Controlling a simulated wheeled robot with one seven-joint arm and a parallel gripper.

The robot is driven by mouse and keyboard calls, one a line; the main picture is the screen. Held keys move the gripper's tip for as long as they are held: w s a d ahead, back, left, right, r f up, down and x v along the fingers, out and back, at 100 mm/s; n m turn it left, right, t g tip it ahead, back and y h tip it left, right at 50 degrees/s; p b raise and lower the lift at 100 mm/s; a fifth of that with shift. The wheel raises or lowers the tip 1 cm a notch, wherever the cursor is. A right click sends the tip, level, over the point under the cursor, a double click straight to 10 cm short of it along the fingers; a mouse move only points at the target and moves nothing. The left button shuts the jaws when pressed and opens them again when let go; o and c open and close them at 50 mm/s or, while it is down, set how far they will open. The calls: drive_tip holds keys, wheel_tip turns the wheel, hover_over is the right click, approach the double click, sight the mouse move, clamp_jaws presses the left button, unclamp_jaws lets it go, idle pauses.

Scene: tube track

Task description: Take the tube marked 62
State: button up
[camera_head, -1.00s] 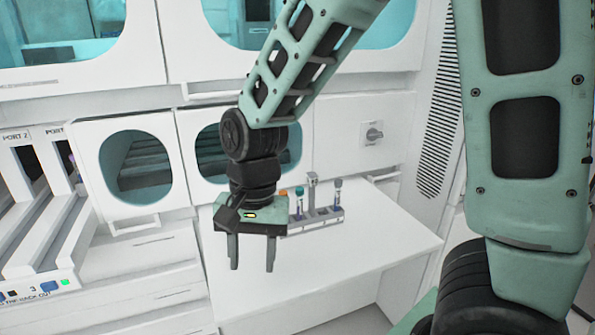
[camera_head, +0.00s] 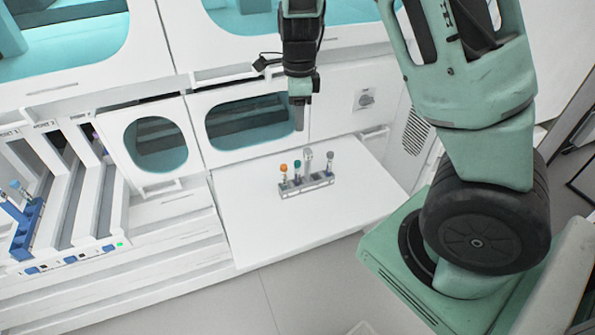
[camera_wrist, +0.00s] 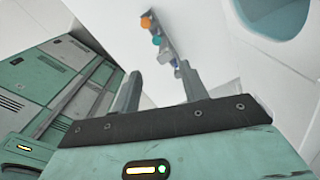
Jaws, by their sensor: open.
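A small grey rack (camera_head: 306,184) stands on the white table and holds several upright tubes. From left to right they are an orange-capped tube (camera_head: 284,176), a teal-capped tube (camera_head: 297,170), a taller grey piece (camera_head: 308,162) and a grey-capped tube (camera_head: 330,164). No number is legible on any tube. My gripper (camera_head: 299,118) is above and behind the rack, apart from it. In the wrist view my gripper (camera_wrist: 158,85) is open and empty, its fingers spread, with the orange cap (camera_wrist: 147,23) and teal cap (camera_wrist: 157,40) beyond them.
The white table (camera_head: 245,225) is otherwise clear. At the far left, a blue rack (camera_head: 28,230) with tubes sits in one of several port slots. White cabinet walls with rounded windows (camera_head: 155,145) stand behind the table.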

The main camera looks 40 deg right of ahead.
hover_over(298, 162)
drive_tip(key=f, duration=0.9)
drive_tip(key=shift+w+d+f, duration=0.15)
drive_tip(key=shift+w+d, duration=0.05)
drive_tip(key=shift+d, duration=0.05)
drive_tip(key=shift+s+a+f, duration=0.1)
drive_tip(key=shift+a+f, duration=0.05)
drive_tip(key=shift+f, duration=1.25)
drive_tip(key=shift+s+a+f, duration=0.1)
drive_tip(key=shift+a+f, duration=0.05)
drive_tip(key=shift+f, duration=1.25)
drive_tip(key=c, duration=0.8)
